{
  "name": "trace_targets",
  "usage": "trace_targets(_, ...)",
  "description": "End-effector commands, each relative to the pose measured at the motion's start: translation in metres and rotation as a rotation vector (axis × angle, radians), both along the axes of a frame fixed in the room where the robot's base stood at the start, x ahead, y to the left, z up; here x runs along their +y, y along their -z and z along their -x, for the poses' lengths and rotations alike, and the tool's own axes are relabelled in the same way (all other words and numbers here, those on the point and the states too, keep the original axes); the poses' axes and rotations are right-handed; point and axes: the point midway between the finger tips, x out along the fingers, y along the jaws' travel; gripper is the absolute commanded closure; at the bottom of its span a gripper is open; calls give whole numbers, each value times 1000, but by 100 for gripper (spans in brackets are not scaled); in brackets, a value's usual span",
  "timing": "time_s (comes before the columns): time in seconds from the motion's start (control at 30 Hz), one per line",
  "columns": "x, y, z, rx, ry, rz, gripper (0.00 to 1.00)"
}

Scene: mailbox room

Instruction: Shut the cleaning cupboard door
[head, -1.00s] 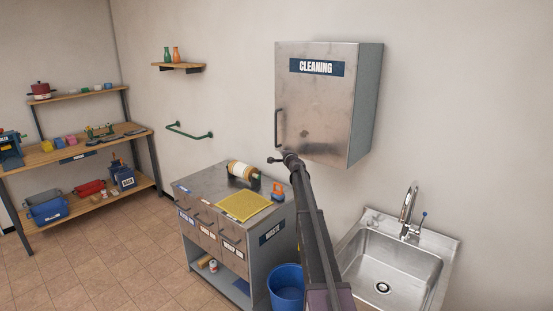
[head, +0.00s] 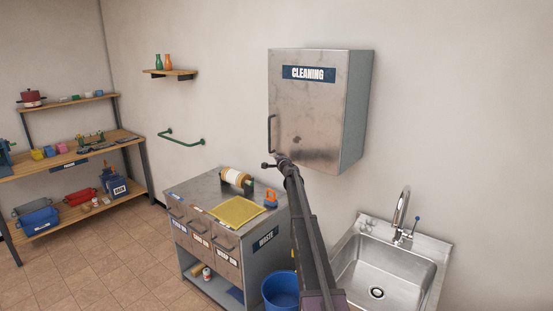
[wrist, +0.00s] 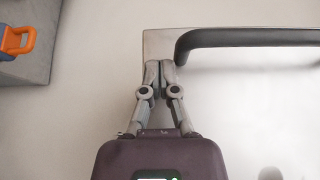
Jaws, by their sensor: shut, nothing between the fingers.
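The cleaning cupboard (head: 357,110) is a grey metal box on the wall with a "CLEANING" label. Its door (head: 310,110) looks flush with the body, and I see no gap along the edges in the head view. The dark bar handle (head: 270,133) is upright near the door's left edge. It runs across the top right of the wrist view (wrist: 250,38). My gripper (wrist: 160,66) is shut and empty. Its fingertips overlap the door's corner in the wrist view, beside the handle's end; I cannot tell whether they touch. In the head view my gripper is by the door's lower left.
A waste cabinet (head: 262,262) with a yellow mat (head: 236,211) and an orange-handled item (head: 271,198) stands below left. A blue bucket (head: 281,290) is beside it. A sink (head: 385,275) is at lower right. The floor at left is clear.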

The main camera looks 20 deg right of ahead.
Motion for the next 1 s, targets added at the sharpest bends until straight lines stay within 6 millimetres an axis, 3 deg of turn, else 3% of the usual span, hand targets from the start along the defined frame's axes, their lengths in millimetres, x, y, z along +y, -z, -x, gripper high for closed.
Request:
trace_targets(0.6, 86, 0, 42, 0, -6, 1, 100)
trace_targets(0.8, 109, 0, 53, 0, -5, 1, 100)
trace_targets(1.0, 119, 0, 57, 0, -5, 1, 100)
